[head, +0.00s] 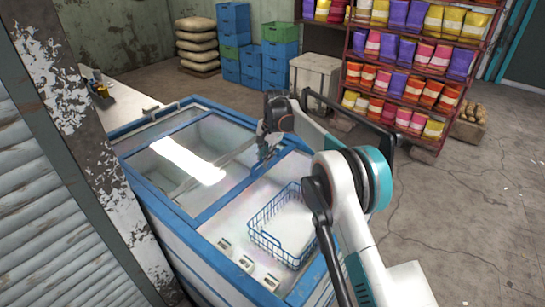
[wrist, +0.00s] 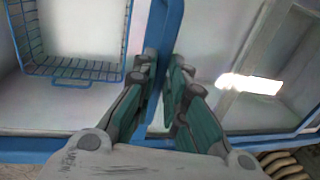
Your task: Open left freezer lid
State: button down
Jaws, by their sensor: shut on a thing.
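The left freezer lid (head: 165,178) is a glass panel in a blue frame with a bright glare. It looks lowered over the left part of the chest freezer (head: 185,245). My gripper (head: 265,152) is at the far end of the blue bar between the left and right parts. In the wrist view, my gripper (wrist: 162,75) is shut on this blue bar (wrist: 170,22), a finger on each side. The glass with the glare (wrist: 250,84) is right of the bar there. The exact contact is partly hidden by the fingers.
A blue wire basket (head: 283,240) sits in the freezer's right part, near several small white items (head: 246,264). A dark-framed panel (head: 350,122) stands behind my arm. A stocked shelf (head: 405,75), blue crates (head: 275,65) and stacked sacks (head: 197,45) are farther back.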

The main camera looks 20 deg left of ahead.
jog(key=shift+w+a, duration=0.1)
jog(key=shift+a, duration=0.1)
jog(key=c, duration=1.6)
grip_release()
jog(key=shift+c, duration=0.2)
notch_tip(320, 180, up, 12)
jog(key=d, duration=0.2)
jog(key=shift+s, duration=0.45)
jog(key=shift+f, duration=0.15)
